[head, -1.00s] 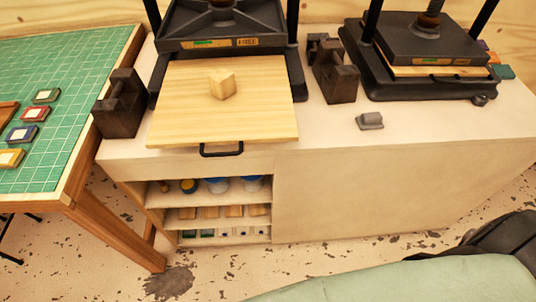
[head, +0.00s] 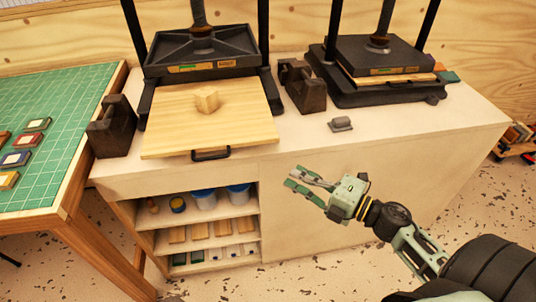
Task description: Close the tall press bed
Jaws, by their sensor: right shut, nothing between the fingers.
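The left press (head: 207,58) stands on the bench with its dark plate raised. Its wooden bed (head: 170,128) is pulled out toward the front, with a black handle (head: 211,156) on its front edge. A small wooden block (head: 207,101) sits on the bed. The right press (head: 378,55) has its bed (head: 400,79) in under the plate. My right gripper (head: 292,178) is shut and empty, in front of the bench and to the right of the handle, apart from it. My left gripper is not in view.
A small grey piece (head: 340,125) lies on the bench top. Open shelves (head: 240,210) below hold jars and blocks. A table with a green mat (head: 60,110) stands at the left.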

